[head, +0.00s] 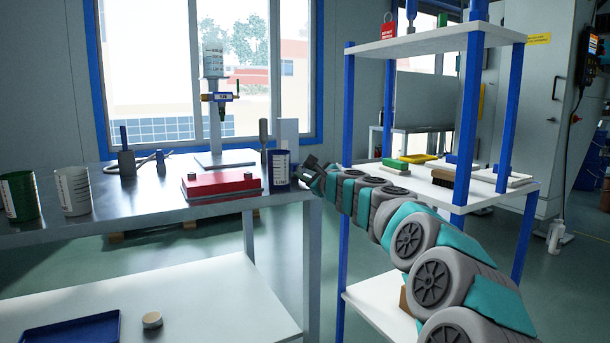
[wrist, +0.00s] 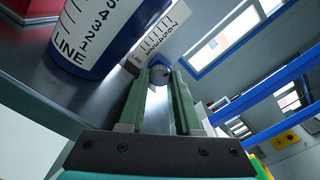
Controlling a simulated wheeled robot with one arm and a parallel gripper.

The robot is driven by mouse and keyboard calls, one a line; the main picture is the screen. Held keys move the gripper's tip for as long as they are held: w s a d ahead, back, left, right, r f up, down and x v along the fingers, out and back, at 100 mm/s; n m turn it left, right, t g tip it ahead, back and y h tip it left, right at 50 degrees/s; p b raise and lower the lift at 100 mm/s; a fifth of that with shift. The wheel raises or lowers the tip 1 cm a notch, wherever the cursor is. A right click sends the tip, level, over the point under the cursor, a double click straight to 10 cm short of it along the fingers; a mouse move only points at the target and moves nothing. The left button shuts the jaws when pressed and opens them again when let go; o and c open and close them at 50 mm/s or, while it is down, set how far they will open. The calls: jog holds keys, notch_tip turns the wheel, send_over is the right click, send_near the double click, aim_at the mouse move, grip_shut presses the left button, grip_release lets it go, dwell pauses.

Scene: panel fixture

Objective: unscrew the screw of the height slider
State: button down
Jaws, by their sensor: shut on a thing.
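My gripper (wrist: 162,78) reaches in over the right end of the metal table; it also shows in the head view (head: 308,170). Its two green fingers are shut on a small round grey knob, which looks like the screw (wrist: 160,73) of the height slider. In the head view the white plate (head: 288,130) stands behind a blue-and-white cup (head: 279,168); the screw is hidden there.
The cup (wrist: 100,30) stands close to the left of my fingers. A blue-post shelf (head: 346,130) stands close to the right of my gripper.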

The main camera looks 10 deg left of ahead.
jog(key=shift+f, duration=0.1)
dwell(0.3)
jog(key=c, duration=0.9)
grip_release()
jog(key=shift+s+d, duration=0.3)
jog(key=shift+s, duration=0.15)
jog(key=shift+b+v, duration=0.55)
jog(key=shift+v, duration=2.8)
